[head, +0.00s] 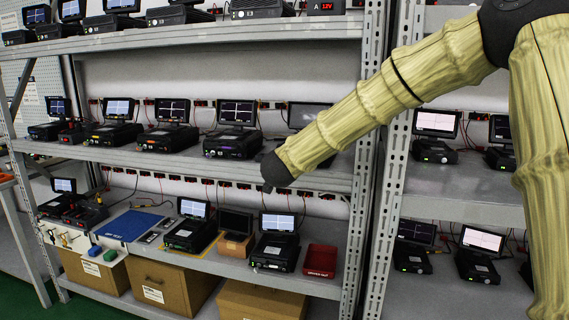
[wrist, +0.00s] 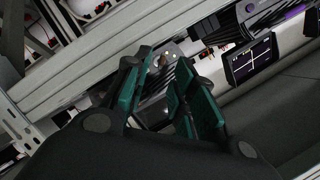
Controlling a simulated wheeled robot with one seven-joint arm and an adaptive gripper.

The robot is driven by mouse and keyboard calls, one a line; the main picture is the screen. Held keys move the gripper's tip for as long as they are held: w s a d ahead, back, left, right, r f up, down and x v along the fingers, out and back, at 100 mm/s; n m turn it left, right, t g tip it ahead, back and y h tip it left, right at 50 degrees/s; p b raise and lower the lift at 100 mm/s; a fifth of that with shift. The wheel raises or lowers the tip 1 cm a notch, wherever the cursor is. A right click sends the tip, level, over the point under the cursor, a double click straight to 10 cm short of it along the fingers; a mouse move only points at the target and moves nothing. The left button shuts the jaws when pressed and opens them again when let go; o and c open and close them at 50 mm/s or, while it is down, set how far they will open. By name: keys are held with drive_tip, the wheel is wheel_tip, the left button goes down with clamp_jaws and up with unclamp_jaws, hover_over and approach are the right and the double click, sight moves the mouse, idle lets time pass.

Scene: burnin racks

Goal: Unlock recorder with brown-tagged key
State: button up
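Small keys with tags (head: 62,239) hang at the front left edge of the lower shelf in the head view. They are too small to tell which tag is brown. Several black recorders with lit screens stand on the shelves; one recorder (head: 185,236) sits on a yellow-edged mat on the lower shelf. I cannot tell which one the task means. My gripper (wrist: 162,100) has its two green fingers apart in the wrist view, with no key visible between them. A dark ribbed recorder (wrist: 185,80) shows behind the fingers. In the head view the fingers are hidden.
The middle shelf's front edge (head: 190,161) runs close to my arm's end. Cardboard boxes (head: 165,288) stand beneath. A perforated upright (head: 366,180) stands behind my arm.

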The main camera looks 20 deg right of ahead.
drive_tip(key=v, duration=0.9)
drive_tip(key=s+a+f+n+g+y+p, duration=0.1)
drive_tip(key=s+f+n+g, duration=0.2)
drive_tip(key=f, duration=1.3)
drive_tip(key=s+a+f+n+g+y+p, duration=0.1)
drive_tip(key=s+f+n+y+p, duration=0.3)
drive_tip(key=f, duration=1.1)
drive_tip(key=s+f+n+g, duration=0.3)
drive_tip(key=s+f+g, duration=0.1)
drive_tip(key=s+f, duration=1.25)
drive_tip(key=s+f+n+g, duration=0.1)
drive_tip(key=s+f+g, duration=0.2)
drive_tip(key=s, duration=1)
drive_tip(key=s+f+n+g+p, duration=0.1)
drive_tip(key=s+f+n+g, duration=0.1)
drive_tip(key=s+f, duration=0.6)
drive_tip(key=s+g, duration=0.1)
drive_tip(key=s, duration=0.5)
drive_tip(key=shift+s, duration=0.25)
